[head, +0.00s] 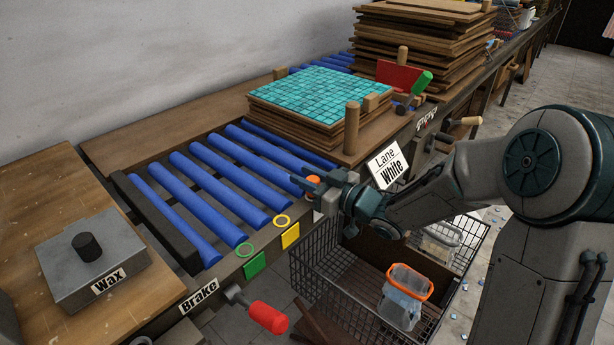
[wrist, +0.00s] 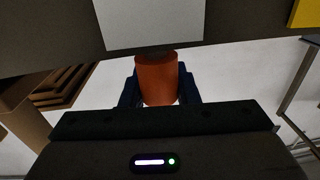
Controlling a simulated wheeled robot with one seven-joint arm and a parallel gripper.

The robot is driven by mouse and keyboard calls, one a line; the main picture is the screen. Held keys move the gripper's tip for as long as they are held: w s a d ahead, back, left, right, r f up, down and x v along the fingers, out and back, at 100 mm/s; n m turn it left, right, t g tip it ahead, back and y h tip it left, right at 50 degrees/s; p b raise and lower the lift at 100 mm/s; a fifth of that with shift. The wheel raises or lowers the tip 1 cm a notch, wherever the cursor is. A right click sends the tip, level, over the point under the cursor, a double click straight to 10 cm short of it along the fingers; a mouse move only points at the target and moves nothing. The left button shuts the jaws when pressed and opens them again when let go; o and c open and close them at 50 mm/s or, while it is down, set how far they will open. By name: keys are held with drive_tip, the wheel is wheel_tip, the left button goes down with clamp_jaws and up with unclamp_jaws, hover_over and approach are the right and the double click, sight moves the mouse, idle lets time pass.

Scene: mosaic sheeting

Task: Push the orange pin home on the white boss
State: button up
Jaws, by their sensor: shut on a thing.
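The orange pin (head: 313,181) is held between the fingers of my gripper (head: 316,184), at the conveyor's front rail. In the wrist view the pin (wrist: 157,80) stands between the two dark blue fingers (wrist: 158,92), its far end close to the dark rail. A white plate (wrist: 148,22) is on the rail there; a sliver of it (head: 318,215) shows under my gripper in the head view. The white boss itself cannot be made out, hidden by the pin and gripper. I cannot tell whether the pin touches it or how deep it sits.
A "Lane White" sign (head: 388,165) stands just right of my gripper. A wire basket (head: 330,262) is below. A red brake handle (head: 268,317) juts out at front left.

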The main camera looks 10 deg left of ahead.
drive_tip(key=shift+f+b, duration=0.35)
drive_tip(key=shift+f, duration=0.2)
drive_tip(key=o, duration=1.1)
drive_tip(key=p+v, duration=0.3)
drive_tip(key=v, duration=1.1)
drive_tip(key=shift+a, duration=0.1)
